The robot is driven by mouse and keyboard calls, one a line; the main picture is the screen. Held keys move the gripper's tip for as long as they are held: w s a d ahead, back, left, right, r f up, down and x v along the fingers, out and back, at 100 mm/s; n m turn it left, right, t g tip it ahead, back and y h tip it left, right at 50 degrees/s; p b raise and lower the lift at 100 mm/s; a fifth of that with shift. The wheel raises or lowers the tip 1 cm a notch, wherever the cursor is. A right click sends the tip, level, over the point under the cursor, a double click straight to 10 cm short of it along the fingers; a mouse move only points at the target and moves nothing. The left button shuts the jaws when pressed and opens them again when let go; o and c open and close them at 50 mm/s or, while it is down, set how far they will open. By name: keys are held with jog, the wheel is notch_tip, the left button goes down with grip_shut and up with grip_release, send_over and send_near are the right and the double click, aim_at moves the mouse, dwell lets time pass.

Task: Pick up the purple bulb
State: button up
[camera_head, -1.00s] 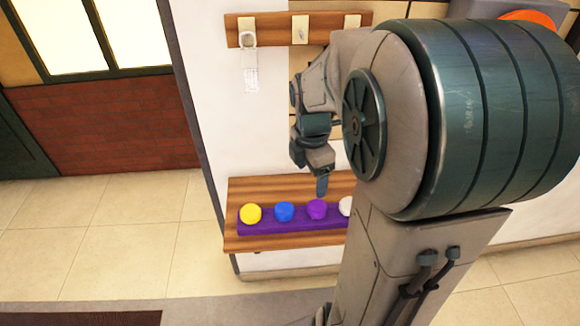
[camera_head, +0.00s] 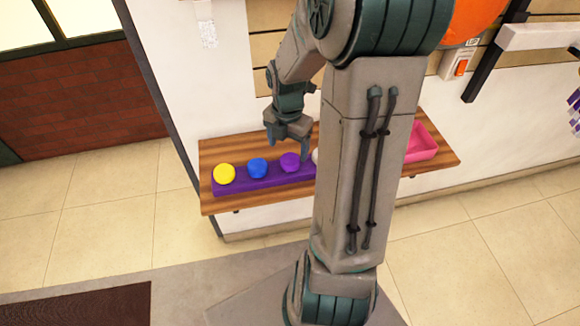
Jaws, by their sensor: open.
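The purple bulb (camera_head: 290,162) is a round ball in a row on a purple tray (camera_head: 262,180), which rests on a wooden shelf (camera_head: 212,153). It stands to the right of a blue bulb (camera_head: 257,168) and a yellow bulb (camera_head: 224,174). My gripper (camera_head: 290,151) points down at the purple bulb, with fingers open on either side of its upper part. The image is too small to tell whether they touch it. A white bulb (camera_head: 315,156) is mostly hidden behind my arm.
A pink bin (camera_head: 422,143) sits at the right end of the shelf. A white wall rises behind. My arm hides the shelf's middle. Tiled floor lies open at left.

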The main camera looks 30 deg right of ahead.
aim_at(290, 159)
jog(key=f, duration=0.5)
jog(key=shift+s+d+f, duration=0.1)
jog(key=shift+d+f, duration=0.05)
jog(key=shift+d, duration=0.2)
jog(key=c, duration=1.1)
